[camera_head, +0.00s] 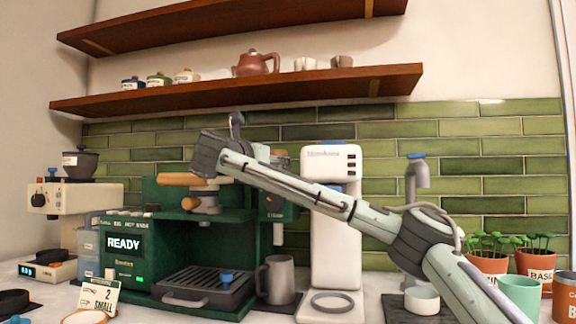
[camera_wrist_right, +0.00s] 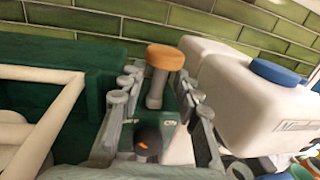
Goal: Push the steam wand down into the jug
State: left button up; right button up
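The grey metal jug (camera_head: 281,281) stands upright beside the drip tray of the green espresso machine (camera_head: 130,245). The thin steam wand (camera_head: 278,234) hangs above it, partly hidden by my arm; I cannot tell whether its tip is inside the jug. A wooden-topped grey lever (camera_wrist_right: 165,60) rises from the machine's steam side. My right gripper (camera_wrist_right: 163,88) is open in the wrist view, with its fingers either side of the lever and apart from it. A black knob (camera_wrist_right: 148,141) with an orange mark is nearer the camera. My left gripper is not in view.
Above the machine are wooden shelves (camera_head: 250,87) with a teapot. Plant pots (camera_head: 535,261) and a tap stand at the right.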

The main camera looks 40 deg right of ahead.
jog(key=p+x, duration=0.1)
jog(key=x, duration=0.4)
jog(key=shift+d, duration=0.1)
jog(key=shift+w+d, duration=0.2)
jog(key=shift+d, duration=0.2)
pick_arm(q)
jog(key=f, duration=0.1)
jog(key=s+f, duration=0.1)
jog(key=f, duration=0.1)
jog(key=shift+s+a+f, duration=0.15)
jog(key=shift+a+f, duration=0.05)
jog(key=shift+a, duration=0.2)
pick_arm(e)
jog(key=shift+c, duration=0.2)
grip_shut()
jog(key=shift+f, duration=0.1)
